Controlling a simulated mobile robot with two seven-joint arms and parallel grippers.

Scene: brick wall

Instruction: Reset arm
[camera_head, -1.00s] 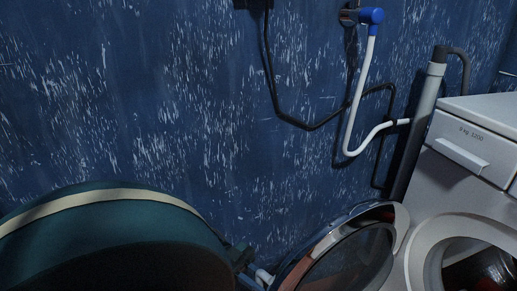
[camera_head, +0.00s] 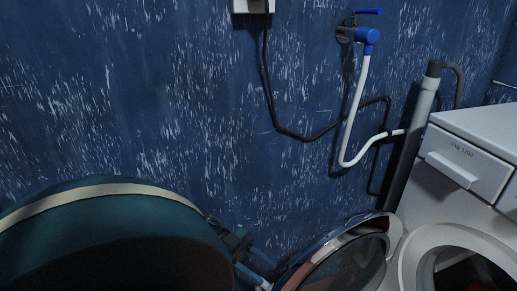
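My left arm, teal with a cream band, fills the lower left of the head view. My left gripper (camera_head: 252,268) shows small and dark beyond it at the bottom edge, partly cut off and partly hidden by the arm. It is close to the left rim of the open round washing machine door (camera_head: 345,262); I cannot tell whether they touch. Its finger opening cannot be made out. My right gripper is not in view.
The white washing machine (camera_head: 462,205) stands at the right with its drum opening (camera_head: 470,272) showing. A blue tap (camera_head: 368,38) with a white hose (camera_head: 355,120), a black cable (camera_head: 292,134) and a grey pipe (camera_head: 415,130) are on the blue wall (camera_head: 150,90). The wall area above my arm is clear.

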